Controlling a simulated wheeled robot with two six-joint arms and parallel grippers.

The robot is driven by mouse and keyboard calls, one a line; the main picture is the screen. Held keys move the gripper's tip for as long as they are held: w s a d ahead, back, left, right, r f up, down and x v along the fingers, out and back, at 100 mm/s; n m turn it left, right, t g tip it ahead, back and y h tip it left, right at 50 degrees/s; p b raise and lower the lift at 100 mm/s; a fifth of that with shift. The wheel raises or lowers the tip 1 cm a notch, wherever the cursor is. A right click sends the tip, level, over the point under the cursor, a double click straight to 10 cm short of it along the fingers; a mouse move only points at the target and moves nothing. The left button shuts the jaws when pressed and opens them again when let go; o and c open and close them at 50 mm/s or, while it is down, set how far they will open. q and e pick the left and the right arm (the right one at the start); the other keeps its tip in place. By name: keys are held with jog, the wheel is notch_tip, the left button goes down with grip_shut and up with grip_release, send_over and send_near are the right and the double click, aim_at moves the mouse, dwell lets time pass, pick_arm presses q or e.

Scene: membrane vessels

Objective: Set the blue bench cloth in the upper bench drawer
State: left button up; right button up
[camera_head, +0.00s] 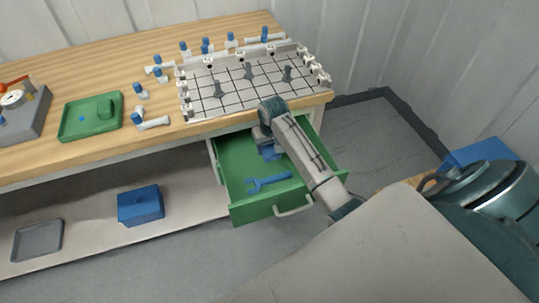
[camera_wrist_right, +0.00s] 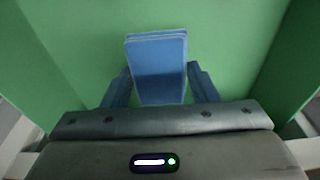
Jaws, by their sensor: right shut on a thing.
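The blue bench cloth, a folded flat block, shows between the fingers in the right wrist view (camera_wrist_right: 157,62). In the head view a bit of it (camera_head: 270,153) shows below the gripper. My right gripper (camera_head: 265,146) reaches down into the open green bench drawer (camera_head: 238,150). It is shut on the cloth, with a blue finger on each side in the wrist view (camera_wrist_right: 158,72). The green drawer floor (camera_wrist_right: 225,40) lies behind the cloth; I cannot tell whether the cloth touches it. My left gripper is out of view.
A blue wrench (camera_head: 268,182) lies in the front of the drawer. A gridded board (camera_head: 230,98) with fittings stands on the bench above. A green tray (camera_head: 75,125) is further left. A blue box (camera_head: 140,206) and grey tray (camera_head: 38,240) sit on the lower shelf.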

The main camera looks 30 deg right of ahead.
aim_at(269, 156)
jog(key=shift+f, duration=2.5)
jog(key=o, duration=0.9)
jog(key=shift+f, duration=0.1)
jog(key=shift+o, duration=0.2)
jog(key=r, duration=0.4)
jog(key=s+r, duration=0.1)
jog(key=r, duration=0.7)
jog(key=shift+s+a, duration=0.2)
jog(key=shift+s, duration=0.15)
